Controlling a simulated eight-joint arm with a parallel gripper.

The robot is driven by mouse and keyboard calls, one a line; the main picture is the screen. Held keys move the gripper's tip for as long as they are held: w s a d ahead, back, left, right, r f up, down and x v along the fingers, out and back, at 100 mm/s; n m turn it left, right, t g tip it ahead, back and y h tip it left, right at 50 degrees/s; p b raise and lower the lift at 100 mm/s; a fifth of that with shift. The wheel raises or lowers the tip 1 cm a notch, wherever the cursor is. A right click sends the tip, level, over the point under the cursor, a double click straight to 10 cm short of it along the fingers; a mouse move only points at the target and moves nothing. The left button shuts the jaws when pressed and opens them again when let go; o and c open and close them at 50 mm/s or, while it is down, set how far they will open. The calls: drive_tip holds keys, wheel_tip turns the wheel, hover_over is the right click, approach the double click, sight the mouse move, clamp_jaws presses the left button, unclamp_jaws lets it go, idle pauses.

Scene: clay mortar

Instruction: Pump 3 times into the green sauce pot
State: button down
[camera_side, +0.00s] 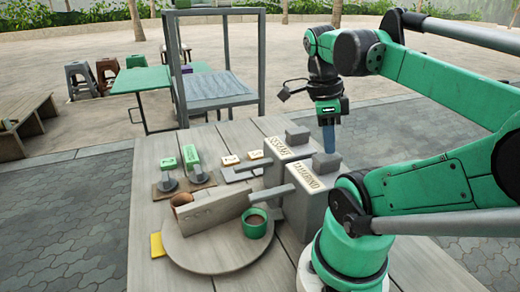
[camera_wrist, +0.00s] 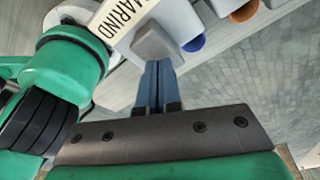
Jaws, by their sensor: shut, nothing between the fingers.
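The green sauce pot (camera_side: 257,231) stands on a round board (camera_side: 215,262), with brown content inside. A grey pump dispenser (camera_side: 303,207), its label reading roughly "TAMARIND", stands behind it to the right. Its spout (camera_side: 278,190) reaches left, seemingly above the pot. Its grey pump head (camera_side: 325,163) is on top; it also shows in the wrist view (camera_wrist: 160,43). My gripper (camera_side: 328,150) is shut and empty, pointing down just beyond that pump head. In the wrist view its blue fingers (camera_wrist: 153,68) end at the head's edge; I cannot tell whether they touch it.
A second dispenser (camera_side: 277,165) stands behind the first. A grey slab (camera_side: 213,211) and a brown pot (camera_side: 181,200) share the round board. Labelled blocks (camera_side: 192,156) stand at the back left, and a yellow item (camera_side: 157,245) lies at the left. The table's front left is clear.

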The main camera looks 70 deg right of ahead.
drive_tip(key=shift+f, duration=0.3)
drive_tip(key=shift+f, duration=0.65)
idle(0.5)
drive_tip(key=shift+f, duration=0.15)
drive_tip(key=shift+r, duration=1.75)
drive_tip(key=shift+r, duration=2.5)
